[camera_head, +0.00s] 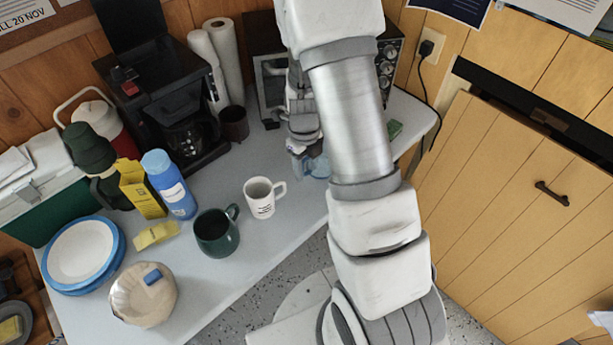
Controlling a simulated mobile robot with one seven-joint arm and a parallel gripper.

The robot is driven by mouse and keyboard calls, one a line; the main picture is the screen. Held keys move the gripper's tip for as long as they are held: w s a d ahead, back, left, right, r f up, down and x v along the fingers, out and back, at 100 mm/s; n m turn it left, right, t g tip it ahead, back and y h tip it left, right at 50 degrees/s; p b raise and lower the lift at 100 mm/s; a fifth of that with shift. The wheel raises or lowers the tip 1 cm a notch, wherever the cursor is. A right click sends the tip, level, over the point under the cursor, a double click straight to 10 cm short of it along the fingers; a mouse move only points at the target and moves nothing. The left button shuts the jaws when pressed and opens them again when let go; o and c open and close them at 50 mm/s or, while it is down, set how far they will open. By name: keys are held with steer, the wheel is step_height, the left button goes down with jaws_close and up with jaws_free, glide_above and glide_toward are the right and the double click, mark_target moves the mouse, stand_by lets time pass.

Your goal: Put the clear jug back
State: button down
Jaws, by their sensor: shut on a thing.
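A clear, bluish jug (318,167) shows only in part beside my arm, above or on the right part of the pale table. My gripper (299,147) points down at its left side and is shut on it, as far as I can see. My arm hides the jug's right part, and the gripper covers some of its top. Whether its base touches the table cannot be told.
A white mug (262,198) and a green mug (216,233) stand left of the jug. A black coffee maker (165,95), a dark cup (234,124) and a microwave (272,85) stand behind.

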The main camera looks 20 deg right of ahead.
steer(key=shift+f+b, duration=0.3)
steer(key=shift+f, duration=1.65)
steer(key=shift+f, duration=0.2)
steer(key=shift+c, duration=1.6)
jaws_free()
steer(key=shift+r, duration=0.1)
